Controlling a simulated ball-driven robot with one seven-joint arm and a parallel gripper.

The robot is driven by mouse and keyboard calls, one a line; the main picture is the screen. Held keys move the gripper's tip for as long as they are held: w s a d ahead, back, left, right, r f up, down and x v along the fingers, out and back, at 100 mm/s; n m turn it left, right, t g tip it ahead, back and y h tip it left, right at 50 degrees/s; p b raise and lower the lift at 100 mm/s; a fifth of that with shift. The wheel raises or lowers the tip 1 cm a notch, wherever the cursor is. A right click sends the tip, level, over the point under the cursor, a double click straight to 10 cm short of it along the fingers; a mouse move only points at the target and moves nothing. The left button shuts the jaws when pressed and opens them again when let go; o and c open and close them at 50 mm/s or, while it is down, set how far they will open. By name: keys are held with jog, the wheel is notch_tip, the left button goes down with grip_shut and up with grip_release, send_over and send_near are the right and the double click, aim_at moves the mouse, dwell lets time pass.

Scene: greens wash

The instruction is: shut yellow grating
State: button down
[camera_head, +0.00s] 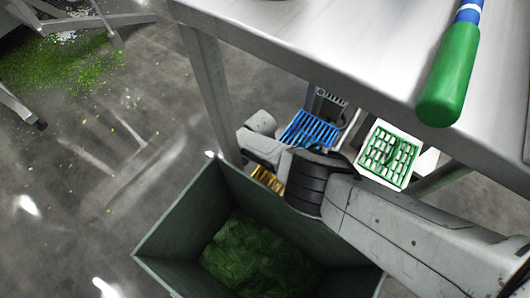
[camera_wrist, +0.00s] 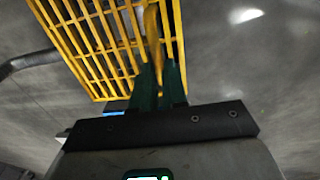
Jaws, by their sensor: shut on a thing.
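The yellow grating (camera_wrist: 95,40) fills the upper left of the wrist view, its bars and frame seen close up. My gripper (camera_wrist: 160,72) has its two dark green fingers shut on the yellow handle (camera_wrist: 153,30) of this grating. In the head view only a small part of the yellow grating (camera_head: 268,179) shows, between my arm and the green bin. The rest of it is hidden, and so are my fingertips. I cannot tell how far the grating stands open.
A blue grating (camera_head: 311,130) and a green grating (camera_head: 388,156) in a white surround lie under the metal table (camera_head: 330,40). A green-handled tool (camera_head: 452,75) lies on the table. The open green bin (camera_head: 175,222) holds leafy green stuff, close to my arm.

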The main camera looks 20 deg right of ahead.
jog(key=shift+w+a, duration=0.25)
jog(key=c, duration=1.2)
grip_release()
jog(key=shift+f, duration=0.1)
jog(key=shift+o, duration=0.2)
jog(key=shift+d, duration=0.15)
